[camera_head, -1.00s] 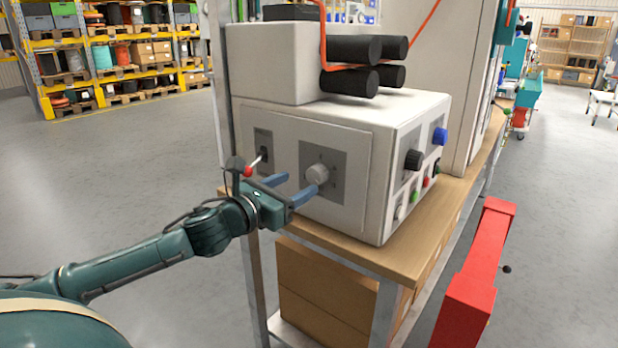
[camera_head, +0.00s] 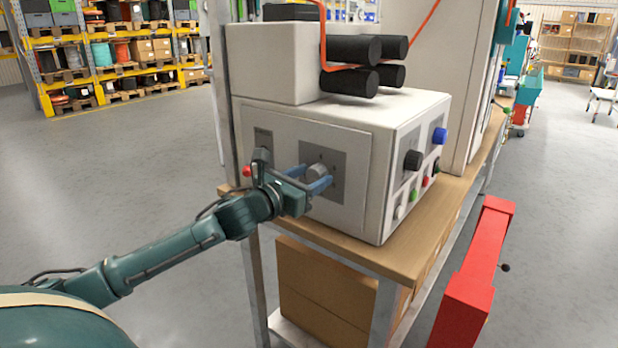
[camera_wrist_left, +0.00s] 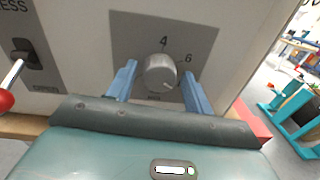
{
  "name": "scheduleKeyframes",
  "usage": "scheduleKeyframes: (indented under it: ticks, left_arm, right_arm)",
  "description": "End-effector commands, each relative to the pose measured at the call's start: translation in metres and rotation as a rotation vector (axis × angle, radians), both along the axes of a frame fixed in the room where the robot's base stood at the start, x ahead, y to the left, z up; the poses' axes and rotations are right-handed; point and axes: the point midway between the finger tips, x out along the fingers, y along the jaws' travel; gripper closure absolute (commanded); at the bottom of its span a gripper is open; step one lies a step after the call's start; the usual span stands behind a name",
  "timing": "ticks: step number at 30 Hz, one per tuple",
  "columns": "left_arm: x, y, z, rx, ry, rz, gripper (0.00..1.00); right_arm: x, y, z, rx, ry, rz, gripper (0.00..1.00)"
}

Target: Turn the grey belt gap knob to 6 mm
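The grey belt gap knob (camera_head: 317,171) sits on a dark grey plate (camera_head: 338,157) on the front of the white machine. In the left wrist view the knob (camera_wrist_left: 160,71) shows the marks 4 above it and 6 to its upper right. A pale pointer line on the knob is toward its lower right. My left gripper (camera_head: 318,181) is open, its blue fingers on either side of the knob. In the left wrist view the left gripper (camera_wrist_left: 158,85) shows a gap between each finger and the knob. My right gripper is not in view.
Black rollers (camera_head: 350,80) with an orange cable are on the machine's top. Black and blue knobs are on its right side. A red post (camera_head: 474,275) stands right of the wooden bench (camera_head: 400,262).

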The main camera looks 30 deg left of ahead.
Motion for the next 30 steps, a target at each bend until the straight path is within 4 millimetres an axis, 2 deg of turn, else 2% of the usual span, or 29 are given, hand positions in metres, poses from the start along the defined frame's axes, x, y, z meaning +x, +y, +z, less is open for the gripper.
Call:
scheduleKeyframes:
  ticks: [2,13,23,30]
  left_arm:
    - [-0.0001,0.0,0.0,0.0,0.0,0.0,0.56]
    - [-0.0002,0.0,0.0,0.0,0.0,0.0,0.86]
    - [-0.0003,0.0002,0.0006,-0.046,0.004,0.0,0.86]
    - [-0.0002,0.0005,0.0015,-0.193,0.017,0.0,0.86]
  right_arm:
    - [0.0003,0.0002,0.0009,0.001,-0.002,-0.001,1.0]
    - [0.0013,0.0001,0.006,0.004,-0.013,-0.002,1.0]
    - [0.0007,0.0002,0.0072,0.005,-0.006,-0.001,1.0]
    - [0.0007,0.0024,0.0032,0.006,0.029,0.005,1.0]
